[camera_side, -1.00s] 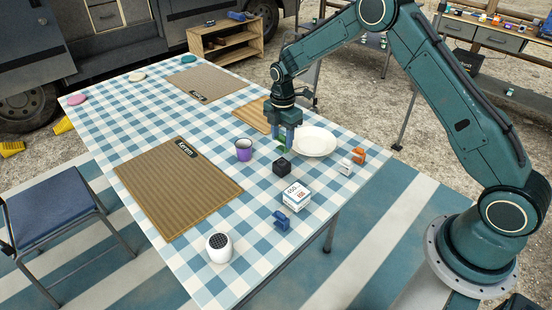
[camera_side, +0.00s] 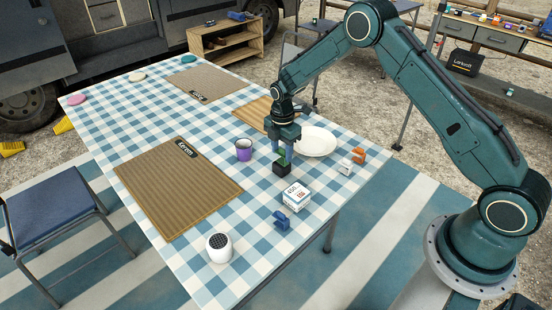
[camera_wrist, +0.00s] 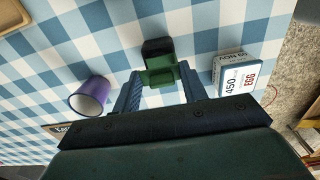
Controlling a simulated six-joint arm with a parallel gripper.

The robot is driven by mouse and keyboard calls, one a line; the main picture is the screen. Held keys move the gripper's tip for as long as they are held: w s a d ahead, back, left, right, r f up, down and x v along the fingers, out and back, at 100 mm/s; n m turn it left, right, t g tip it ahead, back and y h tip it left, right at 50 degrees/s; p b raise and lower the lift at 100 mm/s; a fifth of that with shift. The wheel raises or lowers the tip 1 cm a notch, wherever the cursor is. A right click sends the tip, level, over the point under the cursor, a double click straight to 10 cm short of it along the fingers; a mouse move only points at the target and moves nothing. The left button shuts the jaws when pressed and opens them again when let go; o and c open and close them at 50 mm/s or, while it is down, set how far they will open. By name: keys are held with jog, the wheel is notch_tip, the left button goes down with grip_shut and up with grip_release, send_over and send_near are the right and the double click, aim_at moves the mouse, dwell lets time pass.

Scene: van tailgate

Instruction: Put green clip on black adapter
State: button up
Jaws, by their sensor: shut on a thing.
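The green clip (camera_side: 282,161) is between the fingers of my gripper (camera_side: 287,153), which is shut on it. The black adapter (camera_side: 281,170) stands on the checked tablecloth directly below the clip in the side view. In the wrist view, the clip (camera_wrist: 161,74) sits between the two fingertips (camera_wrist: 160,82) and overlaps the near part of the dark adapter (camera_wrist: 157,49). I cannot tell whether the clip touches the adapter or is just above it.
A purple mug (camera_side: 244,150) stands left of the adapter, and a white plate (camera_side: 317,141) lies behind right. An egg box (camera_side: 296,194) and a blue object (camera_side: 282,221) are nearer the front edge. A white item (camera_side: 345,167) and orange item (camera_side: 358,155) stand at right.

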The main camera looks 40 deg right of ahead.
aim_at(282, 149)
jog(key=shift+f, duration=0.15)
jog(key=o, duration=0.9)
jog(key=shift+o, duration=0.2)
notch_tip(282, 149, up, 12)
jog(key=shift+r, duration=0.2)
dwell(0.4)
